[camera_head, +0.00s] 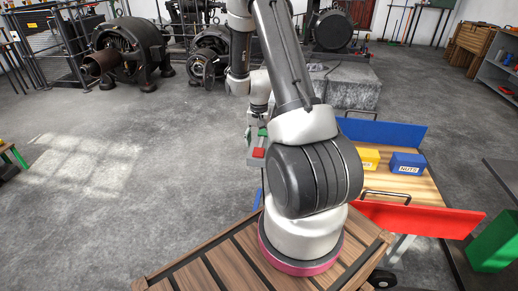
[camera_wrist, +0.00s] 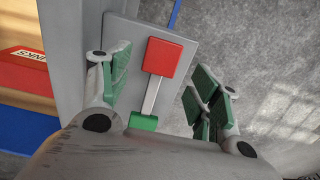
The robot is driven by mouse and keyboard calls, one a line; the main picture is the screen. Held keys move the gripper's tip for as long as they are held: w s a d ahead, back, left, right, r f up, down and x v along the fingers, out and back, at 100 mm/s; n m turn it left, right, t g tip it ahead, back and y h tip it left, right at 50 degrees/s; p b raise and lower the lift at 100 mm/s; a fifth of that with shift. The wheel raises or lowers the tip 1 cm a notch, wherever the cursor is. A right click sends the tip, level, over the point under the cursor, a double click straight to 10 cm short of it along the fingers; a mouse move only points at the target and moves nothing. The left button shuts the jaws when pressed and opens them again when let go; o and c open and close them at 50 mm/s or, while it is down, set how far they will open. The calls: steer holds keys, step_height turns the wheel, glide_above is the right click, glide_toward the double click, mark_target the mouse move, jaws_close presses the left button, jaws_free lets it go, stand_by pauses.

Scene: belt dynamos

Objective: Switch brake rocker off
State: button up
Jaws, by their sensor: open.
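The brake rocker (camera_wrist: 163,57) shows in the wrist view as a grey plate bearing a red pad, a pale strip and a green block (camera_wrist: 143,122). The red pad is at the far end and the green block is nearer my gripper. In the head view its red part (camera_head: 258,153) shows small at the cart's left side, partly behind my arm. My gripper (camera_wrist: 159,76) is open and empty, with green-padded fingers either side of the strip. I cannot tell whether the fingers touch the plate. The rocker's tilt is unclear.
A cart with a wooden top (camera_head: 425,184) stands right of my arm, with a blue board (camera_head: 390,133) and a red board (camera_head: 430,219). A yellow bin (camera_head: 368,159) and a blue bin (camera_head: 408,163) sit on it. Dynamos (camera_head: 128,50) stand behind. Floor at left is clear.

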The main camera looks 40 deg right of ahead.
mark_target(259, 150)
steer(key=shift+f, duration=1.9)
